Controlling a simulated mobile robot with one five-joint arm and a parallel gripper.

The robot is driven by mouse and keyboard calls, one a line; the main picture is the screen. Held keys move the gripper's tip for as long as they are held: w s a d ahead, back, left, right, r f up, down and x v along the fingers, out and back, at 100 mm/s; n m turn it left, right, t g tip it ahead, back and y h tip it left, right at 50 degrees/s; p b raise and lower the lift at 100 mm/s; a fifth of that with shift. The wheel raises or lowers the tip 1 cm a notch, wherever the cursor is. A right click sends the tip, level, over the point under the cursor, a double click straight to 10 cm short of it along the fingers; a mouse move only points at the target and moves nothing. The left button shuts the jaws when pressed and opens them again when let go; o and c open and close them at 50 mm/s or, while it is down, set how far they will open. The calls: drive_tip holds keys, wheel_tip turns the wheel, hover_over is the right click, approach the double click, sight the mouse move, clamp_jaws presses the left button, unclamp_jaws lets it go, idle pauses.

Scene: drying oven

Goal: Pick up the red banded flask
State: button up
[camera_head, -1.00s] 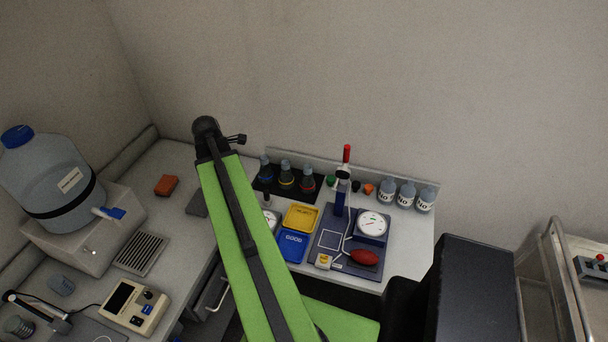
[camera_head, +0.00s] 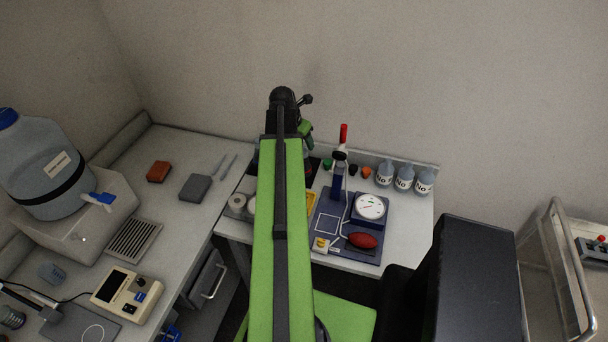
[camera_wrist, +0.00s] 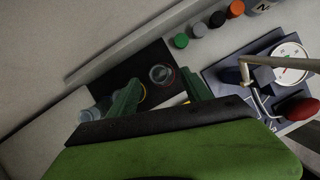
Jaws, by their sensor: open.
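The red banded flask (camera_wrist: 162,74) shows from above in the wrist view as a clear round vessel with a red ring, on a black mat (camera_wrist: 122,72). My gripper (camera_wrist: 161,80) is open, with one green finger on each side of the flask in the picture. I cannot tell their height relative to it or whether they touch it. The yellow banded flask (camera_wrist: 142,92) is partly hidden behind the left finger. The blue banded flask (camera_wrist: 92,113) is farther left. In the head view my gripper (camera_head: 306,130) and arm cover most of the flasks.
Green, black and orange stoppers (camera_wrist: 217,19) lie right of the mat. A blue stand with a dial gauge (camera_head: 370,206) and red bulb (camera_head: 363,240) is close on the right. Labelled bottles (camera_head: 404,178) stand beyond. A low ledge (camera_wrist: 135,45) runs along the back.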

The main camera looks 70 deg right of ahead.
sight(306, 154)
drive_tip(key=b+x, duration=0.2)
drive_tip(key=x, duration=0.2)
drive_tip(key=shift+f, duration=0.25)
drive_tip(key=shift+d+f+b, duration=0.1)
drive_tip(key=shift+b, duration=0.3)
drive_tip(key=b+x, duration=0.5)
drive_tip(key=shift+w+f, duration=0.1)
drive_tip(key=shift+w, duration=0.1)
drive_tip(key=shift+c, duration=0.2)
clamp_jaws()
idle(0.3)
